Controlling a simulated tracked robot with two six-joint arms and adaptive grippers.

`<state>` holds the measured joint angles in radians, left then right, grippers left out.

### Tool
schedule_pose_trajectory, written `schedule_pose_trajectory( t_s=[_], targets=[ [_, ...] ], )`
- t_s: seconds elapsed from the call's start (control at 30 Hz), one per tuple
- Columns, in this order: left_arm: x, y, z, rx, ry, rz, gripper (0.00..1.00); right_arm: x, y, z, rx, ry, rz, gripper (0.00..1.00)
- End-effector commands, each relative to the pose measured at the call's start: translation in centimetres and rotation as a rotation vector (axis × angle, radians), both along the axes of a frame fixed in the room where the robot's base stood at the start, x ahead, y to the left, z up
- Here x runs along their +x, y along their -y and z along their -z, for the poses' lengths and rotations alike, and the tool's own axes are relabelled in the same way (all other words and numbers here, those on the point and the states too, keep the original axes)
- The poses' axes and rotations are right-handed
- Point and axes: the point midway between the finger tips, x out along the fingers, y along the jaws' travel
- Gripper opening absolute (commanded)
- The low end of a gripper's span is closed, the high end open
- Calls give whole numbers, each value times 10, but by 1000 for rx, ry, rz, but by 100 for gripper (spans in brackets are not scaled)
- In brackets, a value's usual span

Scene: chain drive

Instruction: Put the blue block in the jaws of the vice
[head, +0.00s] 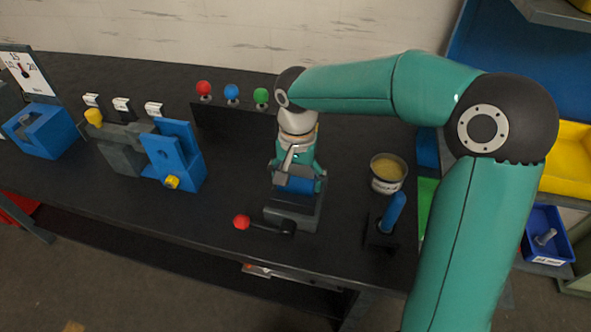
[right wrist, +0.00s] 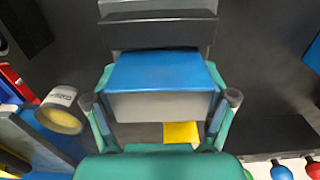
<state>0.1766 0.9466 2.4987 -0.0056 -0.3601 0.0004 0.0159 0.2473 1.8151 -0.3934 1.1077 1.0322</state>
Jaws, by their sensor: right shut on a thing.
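The blue block (head: 296,186) is between the fingers of my right gripper (head: 298,179), which points down over the vice. In the right wrist view the block (right wrist: 160,70) shows its blue top and a grey face, with a finger at each side. The dark grey vice (head: 291,213) stands near the table's front edge, its red-knobbed handle (head: 241,222) reaching left. A grey vice jaw (right wrist: 158,36) shows just beyond the block. I cannot tell whether the block sits down between the jaws. My left gripper is not in view.
A cup with yellow contents (head: 387,172) and a blue upright peg (head: 393,212) stand right of the vice. Red, blue and green balls (head: 232,93) stand behind. Blue and grey fixtures (head: 174,155) stand left; the table between them and the vice is clear.

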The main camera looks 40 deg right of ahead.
Motion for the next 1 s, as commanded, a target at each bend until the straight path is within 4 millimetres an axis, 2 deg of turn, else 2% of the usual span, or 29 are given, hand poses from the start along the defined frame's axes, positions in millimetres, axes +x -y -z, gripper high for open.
schedule_pose_trajectory(
  t_s=[0.2, 0.53, 0.57, 0.6, 0.67, 1.0],
  targets=[
    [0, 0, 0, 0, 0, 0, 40, 1, 1, 18, -1, 3, 2, 13],
    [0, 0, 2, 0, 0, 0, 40, 1, 1, 20, 0, 6, 1, 13],
    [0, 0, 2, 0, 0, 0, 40, 0, 0, 22, 0, 0, 1, 84],
    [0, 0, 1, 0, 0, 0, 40, 0, 0, 21, -1, 1, 1, 91],
    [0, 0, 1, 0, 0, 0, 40, 0, 0, 21, 0, 0, 0, 100],
    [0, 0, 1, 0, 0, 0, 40, 0, 0, 21, 0, 0, 0, 100]
  ],
)
